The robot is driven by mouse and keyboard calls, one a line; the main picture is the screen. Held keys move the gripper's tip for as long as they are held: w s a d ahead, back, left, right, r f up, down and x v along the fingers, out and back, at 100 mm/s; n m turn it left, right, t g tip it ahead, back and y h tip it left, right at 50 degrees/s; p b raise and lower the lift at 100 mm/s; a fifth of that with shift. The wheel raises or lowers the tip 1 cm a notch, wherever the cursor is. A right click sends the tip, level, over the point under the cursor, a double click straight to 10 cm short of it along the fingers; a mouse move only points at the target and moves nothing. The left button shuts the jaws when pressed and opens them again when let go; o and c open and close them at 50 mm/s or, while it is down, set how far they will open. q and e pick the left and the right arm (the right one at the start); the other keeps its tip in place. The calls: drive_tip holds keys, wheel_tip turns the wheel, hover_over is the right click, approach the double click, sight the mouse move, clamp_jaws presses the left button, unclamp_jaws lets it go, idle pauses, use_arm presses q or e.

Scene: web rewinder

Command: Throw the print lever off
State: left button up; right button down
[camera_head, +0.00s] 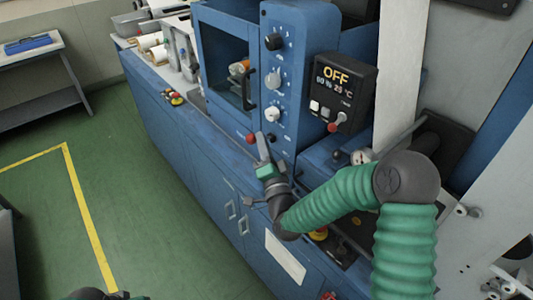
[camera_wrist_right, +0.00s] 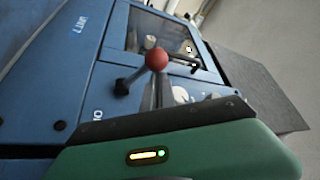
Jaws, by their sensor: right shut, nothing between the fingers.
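A lever with a red ball knob (camera_head: 250,139) stands on the blue machine front, just left of my right gripper (camera_head: 262,141). In the right wrist view the red knob (camera_wrist_right: 156,60) sits on a short dark arm leaning from a round pivot, near white lettering that seems to read ON. My right gripper is shut and empty, its grey fingers close beside the knob; whether they touch it I cannot tell. My left gripper is not in view; only a dark and green bit of my arm shows at the bottom edge.
A control box (camera_head: 342,92) reading OFF is right of the blue knob panel (camera_head: 276,60). A windowed cabinet (camera_head: 224,55) with a dark handle stands behind the lever. Cabinet doors (camera_head: 232,205) lie below.

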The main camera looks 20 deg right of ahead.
drive_tip(key=shift+w+d+r, duration=0.1)
drive_tip(key=shift+w, duration=0.4)
wheel_tip(320, 180, down, 7)
drive_tip(key=a+n+t+y+b, duration=0.1)
drive_tip(key=n+y+b, duration=0.4)
drive_tip(key=n+b, duration=0.6)
drive_tip(key=shift+s+a+t+y+b, duration=0.25)
drive_tip(key=shift+t+y+b, duration=0.2)
drive_tip(key=shift+b, duration=2.5)
drive_tip(key=shift+d, duration=0.1)
drive_tip(key=shift+s, duration=0.1)
